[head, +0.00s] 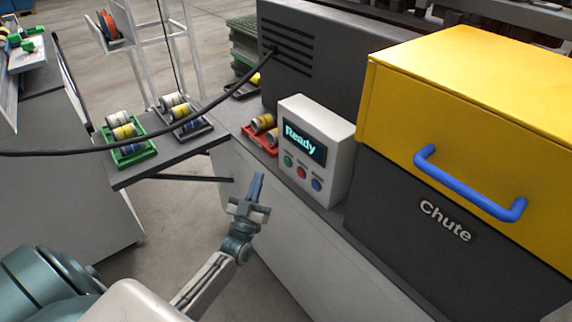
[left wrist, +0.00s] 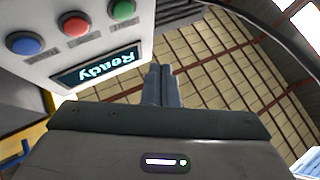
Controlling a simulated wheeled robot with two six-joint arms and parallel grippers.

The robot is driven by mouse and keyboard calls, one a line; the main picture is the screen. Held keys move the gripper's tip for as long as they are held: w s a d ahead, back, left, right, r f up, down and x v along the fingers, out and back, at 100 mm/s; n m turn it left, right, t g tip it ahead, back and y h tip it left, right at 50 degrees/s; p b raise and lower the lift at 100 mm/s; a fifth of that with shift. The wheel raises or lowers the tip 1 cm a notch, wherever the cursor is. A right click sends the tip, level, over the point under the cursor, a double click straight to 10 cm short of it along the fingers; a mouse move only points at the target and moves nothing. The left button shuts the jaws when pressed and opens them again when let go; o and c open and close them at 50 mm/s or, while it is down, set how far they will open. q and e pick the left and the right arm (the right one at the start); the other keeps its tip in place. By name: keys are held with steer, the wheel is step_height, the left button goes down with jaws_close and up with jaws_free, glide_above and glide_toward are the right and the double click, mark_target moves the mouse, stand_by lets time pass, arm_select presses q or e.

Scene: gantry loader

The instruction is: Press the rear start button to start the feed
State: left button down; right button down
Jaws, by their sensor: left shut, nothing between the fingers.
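A white control box (head: 316,150) stands on the machine's ledge, its screen (head: 304,143) reading "Ready". Below the screen are a green button (head: 288,160), a red button (head: 301,172) and a blue button (head: 317,184). The left wrist view shows the box upside down, with the green button (left wrist: 122,9), red button (left wrist: 75,22) and blue button (left wrist: 25,43). My right gripper is out of view.
A yellow cover with a blue handle (head: 465,190) sits above the dark chute (head: 446,221) on the right. A red tray (head: 267,142) of spools lies beside the box. A green tray (head: 130,153) stands on the side shelf. A black cable (head: 180,130) crosses above the shelf.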

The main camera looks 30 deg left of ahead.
mark_target(287, 162)
arm_select(q)
steer(key=w, duration=0.2)
steer(key=w+d+b, duration=0.1)
steer(key=w, duration=0.1)
steer(key=w+d+b, duration=0.1)
steer(key=w, duration=0.1)
steer(key=shift+d, duration=0.2)
stand_by(0.5)
stand_by(0.8)
stand_by(0.5)
steer(key=shift+w+d, duration=0.2)
steer(key=shift+w, duration=0.15)
